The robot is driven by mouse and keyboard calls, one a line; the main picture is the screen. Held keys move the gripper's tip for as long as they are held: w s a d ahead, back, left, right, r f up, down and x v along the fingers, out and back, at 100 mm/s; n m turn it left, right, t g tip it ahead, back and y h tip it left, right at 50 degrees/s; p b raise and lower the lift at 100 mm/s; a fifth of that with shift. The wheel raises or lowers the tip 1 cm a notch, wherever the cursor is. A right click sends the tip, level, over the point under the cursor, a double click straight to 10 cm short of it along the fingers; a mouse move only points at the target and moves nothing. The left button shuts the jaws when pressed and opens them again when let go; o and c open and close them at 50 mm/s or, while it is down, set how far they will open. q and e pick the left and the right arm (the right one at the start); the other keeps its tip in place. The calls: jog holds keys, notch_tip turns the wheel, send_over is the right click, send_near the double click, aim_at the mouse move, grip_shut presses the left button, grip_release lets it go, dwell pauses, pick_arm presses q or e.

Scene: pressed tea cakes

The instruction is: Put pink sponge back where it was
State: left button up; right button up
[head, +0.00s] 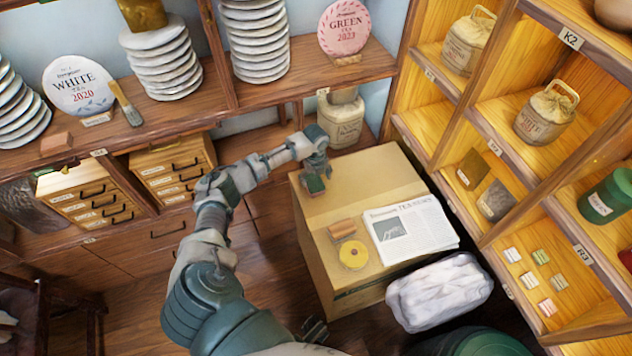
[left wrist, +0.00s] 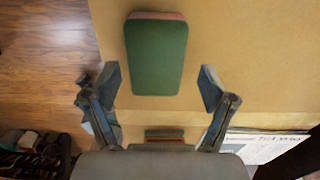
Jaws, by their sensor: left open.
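A sponge with a green top and a thin pink edge (head: 314,185) lies on the cardboard box (head: 377,168), near its far left edge. In the left wrist view the sponge (left wrist: 155,55) lies flat, just beyond the fingertips and between their lines. My left gripper (head: 317,168) is above it, pointing down. I see no clear view of my right gripper.
On the box are a newspaper (head: 411,230), a yellow disc (head: 352,254) and a brown block (head: 341,229). A white wrapped bundle (head: 440,290) stands beside it. A reddish block (head: 57,143) lies on the left shelf, near stacked tea cakes (head: 166,65). Wooden cubbies (head: 500,120) line the right.

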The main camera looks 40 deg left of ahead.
aim_at(314, 180)
pick_arm(q)
notch_tip(314, 180, up, 9)
jog(key=p, duration=0.1)
jog(key=shift+r+p, duration=0.15)
jog(key=shift+p, duration=0.2)
pick_arm(e)
jog(key=x, duration=0.5)
jog(key=shift+s+f, duration=0.25)
jog(key=shift+s, duration=0.1)
pick_arm(q)
jog(key=shift+a, duration=0.15)
pick_arm(e)
jog(key=shift+a, duration=0.2)
